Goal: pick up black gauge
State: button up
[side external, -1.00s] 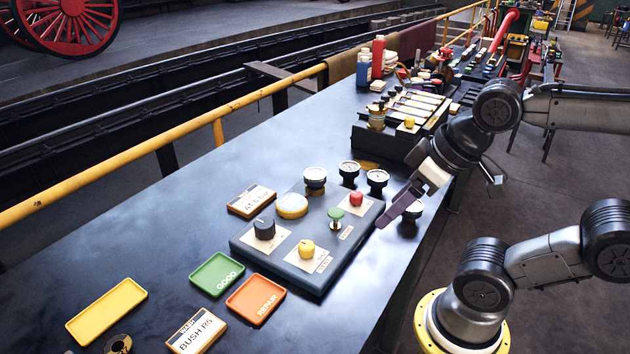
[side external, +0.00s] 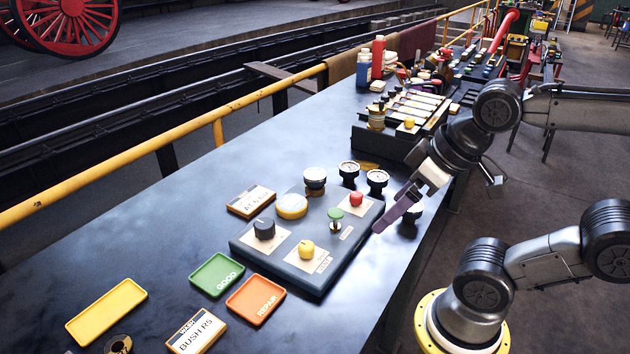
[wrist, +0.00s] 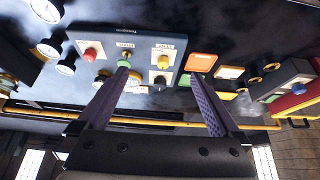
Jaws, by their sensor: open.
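Several black gauges with white dials stand on the dark bench at the far side of the control panel. In the side view, three are grouped: one gauge (side external: 315,180), a second (side external: 349,171) and a third (side external: 377,181). A fourth gauge (side external: 413,214) sits by the bench's right edge, partly hidden by my gripper (side external: 378,228). My gripper has purple fingers, low beside the panel's right edge. In the wrist view my gripper (wrist: 158,76) is open, its fingers spread with nothing held. Gauges show at the left there, including one gauge (wrist: 65,67) left of the fingers.
The control panel (side external: 270,248) carries red, green, yellow and black knobs. A yellow disc (side external: 292,207) lies at its back edge. A green tray (side external: 211,282), an orange tray (side external: 250,306) and a yellow tray (side external: 90,325) lie in front. A loaded rack (side external: 385,143) stands behind the gauges.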

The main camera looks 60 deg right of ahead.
jog(key=w+d+r+m, duration=0.2)
jog(key=w+r+m, duration=0.4)
jog(key=r+m, duration=0.2)
jog(key=m+g+h, duration=0.1)
jog(key=m+g, duration=0.5)
jog(key=m, duration=0.4)
send_over(315, 174)
jog(key=f, duration=1.6)
jog(key=shift+a+f, duration=0.3)
jog(key=shift+a, duration=0.1)
jog(key=shift+d+f, duration=0.25)
jog(key=shift+f, duration=1.35)
jog(key=shift+d+f, duration=0.2)
jog(key=shift+f, duration=1.35)
jog(key=shift+r, duration=0.1)
grip_shut()
